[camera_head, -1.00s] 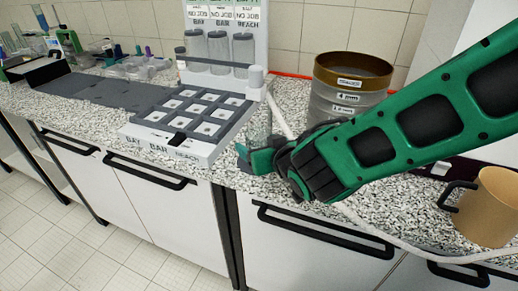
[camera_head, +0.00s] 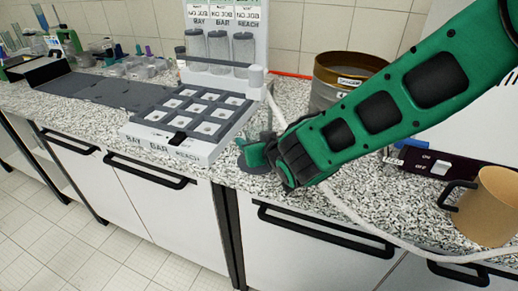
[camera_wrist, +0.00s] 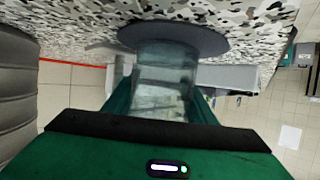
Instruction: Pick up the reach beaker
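A clear glass beaker (camera_wrist: 163,78) stands upright on a dark round pad (camera_wrist: 213,41) on the counter. The wrist view is upside down, so its base is at the top. My gripper (camera_wrist: 163,105) has its two green fingers on either side of the beaker, low over the counter. They look open, and I cannot tell whether they touch the glass. In the head view my gripper (camera_head: 264,152) covers most of the beaker; the pad (camera_head: 262,169) shows beneath it. No name is readable on this beaker.
Left of my gripper is a tray with square cells (camera_head: 203,115), labelled BAY, BAR and REACH. Behind it a rack holds three jars (camera_head: 219,48). A tan mug (camera_head: 492,208) and a cable are at right.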

